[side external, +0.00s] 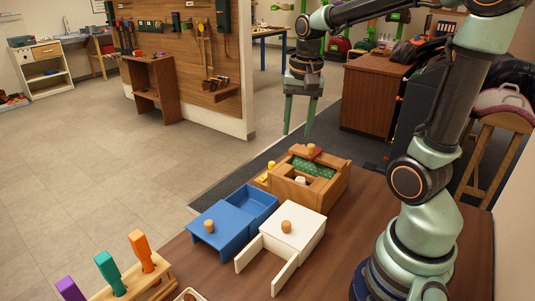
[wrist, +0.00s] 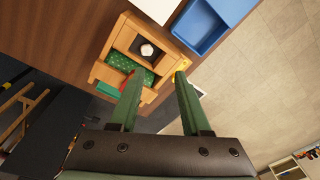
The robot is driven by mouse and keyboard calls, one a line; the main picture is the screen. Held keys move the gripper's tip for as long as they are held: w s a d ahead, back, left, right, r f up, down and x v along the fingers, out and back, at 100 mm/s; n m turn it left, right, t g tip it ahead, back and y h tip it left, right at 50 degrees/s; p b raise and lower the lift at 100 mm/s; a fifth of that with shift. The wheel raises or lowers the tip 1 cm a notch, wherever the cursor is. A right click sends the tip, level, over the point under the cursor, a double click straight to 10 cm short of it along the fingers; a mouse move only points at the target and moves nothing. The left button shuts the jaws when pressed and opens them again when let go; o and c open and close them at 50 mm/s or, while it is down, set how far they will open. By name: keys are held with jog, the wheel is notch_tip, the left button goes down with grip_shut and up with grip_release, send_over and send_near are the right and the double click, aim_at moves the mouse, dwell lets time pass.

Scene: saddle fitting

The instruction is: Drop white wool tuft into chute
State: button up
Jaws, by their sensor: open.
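A small white lump (side external: 300,181), which looks like the wool tuft, sits in the front opening of a wooden box (side external: 334,186) with a green dotted panel. In the wrist view the white lump (wrist: 147,50) lies in a dark recess of the box. I cannot make out which part is the chute. My gripper (side external: 297,132) is above and behind the box, pointing down, open and empty. In the wrist view my gripper (wrist: 159,73) has its two fingers apart, with the green panel (wrist: 131,66) just beyond the left fingertip.
A blue box (side external: 215,232) with an open tray and a white box (side external: 292,227) with open doors stand in front of the wooden box. A red piece with a knob (side external: 311,150) is at its back and a yellow piece (side external: 266,172) at its left. A tool rack (side external: 160,280) stands front left.

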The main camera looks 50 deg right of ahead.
jog(key=s+a+n+t, duration=0.1)
jog(key=a+n+t, duration=0.1)
jog(key=a+n, duration=0.3)
jog(key=s+a+r+n+t, duration=0.1)
jog(key=a+n+t, duration=0.1)
jog(key=a+n, duration=0.4)
jog(key=shift+s+a+r+n, duration=0.2)
jog(key=shift+s+r+n, duration=0.05)
jog(key=shift+r+n, duration=0.05)
dwell(0.5)
